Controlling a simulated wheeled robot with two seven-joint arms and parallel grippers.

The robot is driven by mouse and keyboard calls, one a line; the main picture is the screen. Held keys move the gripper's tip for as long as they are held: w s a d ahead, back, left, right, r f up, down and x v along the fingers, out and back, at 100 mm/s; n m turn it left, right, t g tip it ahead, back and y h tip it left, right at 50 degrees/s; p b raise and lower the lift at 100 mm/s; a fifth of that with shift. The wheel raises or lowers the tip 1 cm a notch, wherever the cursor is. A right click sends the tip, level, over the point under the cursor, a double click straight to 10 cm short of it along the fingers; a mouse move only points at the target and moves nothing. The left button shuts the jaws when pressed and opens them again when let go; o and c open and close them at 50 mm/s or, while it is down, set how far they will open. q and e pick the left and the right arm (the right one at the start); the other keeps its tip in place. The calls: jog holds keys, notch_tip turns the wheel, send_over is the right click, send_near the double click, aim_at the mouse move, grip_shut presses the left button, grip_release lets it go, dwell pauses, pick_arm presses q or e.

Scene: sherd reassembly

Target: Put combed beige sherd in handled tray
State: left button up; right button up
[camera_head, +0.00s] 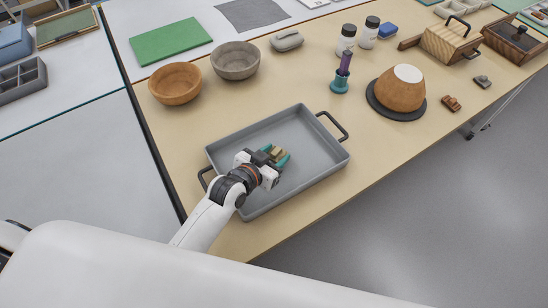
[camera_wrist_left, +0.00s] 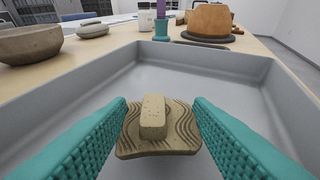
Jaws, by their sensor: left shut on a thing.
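The combed beige sherd (camera_wrist_left: 158,128) has dark wavy lines and a raised block on top. My left gripper (camera_head: 273,156) is shut on it, with a teal finger on either side in the left wrist view. The sherd also shows between the fingertips in the head view (camera_head: 277,153). It is inside the outline of the grey handled tray (camera_head: 318,155), over its floor; I cannot tell whether it touches the floor. The tray has black handles at two ends, and my left arm partly covers the near-left one. My right gripper is not in view.
Behind the tray stand a wooden bowl (camera_head: 175,84) and a grey bowl (camera_head: 235,61). To its right are a teal holder (camera_head: 340,82) and an upturned brown pot (camera_head: 400,90) on a dark disc. Small brown (camera_head: 452,103) and grey (camera_head: 482,81) pieces lie near the table edge.

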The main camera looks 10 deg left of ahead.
pick_arm(q)
jog(key=shift+f, duration=0.7)
jog(key=shift+f, duration=0.2)
jog(key=o, duration=1)
jog(key=shift+r, duration=0.1)
jog(key=shift+r, duration=0.2)
jog(key=v, duration=1.2)
